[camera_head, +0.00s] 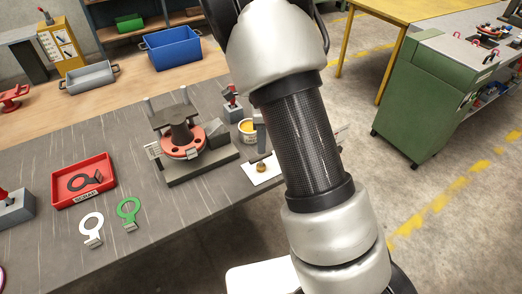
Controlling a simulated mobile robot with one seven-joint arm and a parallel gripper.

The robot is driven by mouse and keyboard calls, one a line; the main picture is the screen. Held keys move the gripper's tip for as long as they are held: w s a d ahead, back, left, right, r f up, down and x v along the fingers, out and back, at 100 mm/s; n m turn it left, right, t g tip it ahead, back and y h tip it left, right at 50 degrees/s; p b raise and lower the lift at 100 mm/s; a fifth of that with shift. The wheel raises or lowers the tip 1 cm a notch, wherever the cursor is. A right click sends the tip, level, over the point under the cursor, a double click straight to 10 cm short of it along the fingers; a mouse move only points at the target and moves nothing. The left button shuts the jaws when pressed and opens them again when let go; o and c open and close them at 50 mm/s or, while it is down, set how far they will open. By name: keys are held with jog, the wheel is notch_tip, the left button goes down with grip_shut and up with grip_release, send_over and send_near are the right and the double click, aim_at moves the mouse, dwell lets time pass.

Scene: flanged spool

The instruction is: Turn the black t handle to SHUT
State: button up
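A dark T-shaped piece (178,122), which looks like the black T handle, stands upright on a red round flange (185,146). It has a wide bar on top of a thick stem. The flange has dark holes and sits on a grey base block (199,169) on the table. Small pale labels show at the flange's left (153,150) and front (192,155); I cannot read them, nor tell which one the handle points to. My arm crosses the right middle of the view, to the right of the flange. My gripper is not in view.
The grey table (120,140) also bears a red tray (84,180) marked SCRAP with a dark ring piece, white (91,229) and green (129,211) ring tags, and a yellow-topped cup (248,130). A white sheet (262,170) lies partly behind my arm. A green cabinet (430,105) stands right.

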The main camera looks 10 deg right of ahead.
notch_tip(320, 180, up, 10)
jog(key=shift+r, duration=0.15)
jog(key=shift+r, duration=0.1)
dwell(0.4)
jog(key=s+r+n+t+y+p, duration=0.2)
jog(key=s+r+n+t, duration=0.1)
jog(key=s+r+n, duration=0.85)
jog(key=s+r+n+t+h, duration=0.2)
jog(key=s+r+n, duration=0.2)
jog(key=s+n, duration=0.4)
jog(key=s, duration=0.5)
jog(key=shift+s+t, duration=0.2)
jog(key=shift+t, duration=0.1)
jog(key=shift+n, duration=0.25)
